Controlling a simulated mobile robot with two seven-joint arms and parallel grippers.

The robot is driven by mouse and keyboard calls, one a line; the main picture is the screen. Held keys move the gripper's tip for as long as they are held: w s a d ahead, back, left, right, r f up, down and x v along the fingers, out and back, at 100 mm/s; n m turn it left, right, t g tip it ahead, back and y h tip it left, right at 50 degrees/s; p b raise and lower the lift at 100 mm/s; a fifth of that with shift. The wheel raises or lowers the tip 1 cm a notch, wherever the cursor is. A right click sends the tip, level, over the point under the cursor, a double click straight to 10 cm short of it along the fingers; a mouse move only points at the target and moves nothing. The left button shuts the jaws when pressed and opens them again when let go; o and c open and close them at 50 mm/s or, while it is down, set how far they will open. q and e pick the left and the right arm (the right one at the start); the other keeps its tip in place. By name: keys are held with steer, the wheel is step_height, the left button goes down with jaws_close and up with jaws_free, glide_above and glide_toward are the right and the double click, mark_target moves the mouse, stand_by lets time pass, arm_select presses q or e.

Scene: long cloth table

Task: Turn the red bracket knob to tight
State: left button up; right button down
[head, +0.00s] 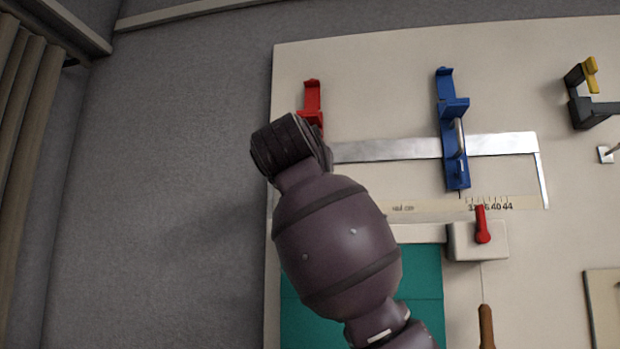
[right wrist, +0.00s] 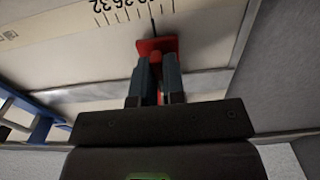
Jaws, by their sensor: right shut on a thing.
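The red bracket (head: 312,95) sits at the left end of a metal bar on the board in the head view. My right arm hides its lower part and its knob. In the right wrist view, the red bracket (right wrist: 157,44) shows at the tips of my right gripper (right wrist: 155,68). The gripper is shut on a red part between its fingers, which I take for the knob. How far the knob is turned cannot be seen. My left gripper is not in view.
A blue bracket (head: 452,125) stands on the metal bar (head: 385,150). A printed scale strip (head: 400,209) runs below it. A white box with a red lever (head: 482,225) is lower right. A dark clamp (head: 585,105) is at far right.

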stand_by(0.3)
steer(key=c, duration=1.5)
jaws_free()
steer(key=shift+s+a+b, duration=0.3)
steer(key=shift+s+a, duration=0.05)
steer(key=shift+s, duration=1.45)
steer(key=shift+s+a+b, duration=0.3)
steer(key=shift+s+a, duration=0.05)
steer(key=shift+s, duration=1.45)
steer(key=shift+s+a+b, duration=0.3)
steer(key=shift+s+a, duration=0.05)
steer(key=shift+s, duration=1.45)
